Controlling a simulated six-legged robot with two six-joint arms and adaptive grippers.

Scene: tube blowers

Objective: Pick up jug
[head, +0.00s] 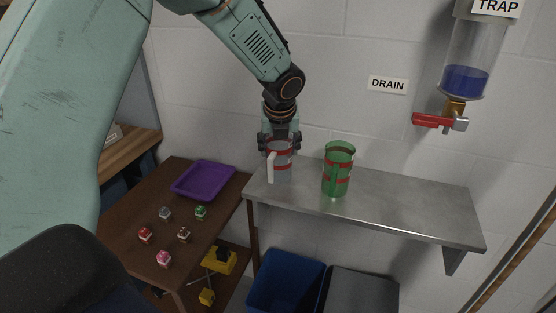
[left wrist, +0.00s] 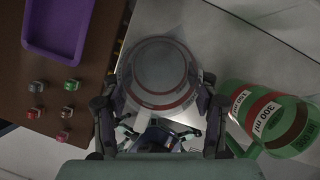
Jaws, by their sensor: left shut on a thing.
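A clear jug with red bands and a pale handle (head: 281,161) is at the left end of the metal shelf. My left gripper (head: 280,141) comes down over it from above and is shut on it, with a finger on each side. In the left wrist view the clear jug (left wrist: 160,75) sits between the fingers of the left gripper (left wrist: 160,115). A green jug with red bands (head: 338,170) stands upright on the shelf to the right, apart from the gripper. The green jug also shows in the left wrist view (left wrist: 280,125). My right gripper is not in view.
The metal shelf (head: 400,205) is clear right of the green jug. A brown table (head: 130,225) holds a purple tray (head: 203,180) and several small coloured items. A blue bin (head: 285,280) stands below. A tank with a red valve (head: 432,120) hangs at upper right.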

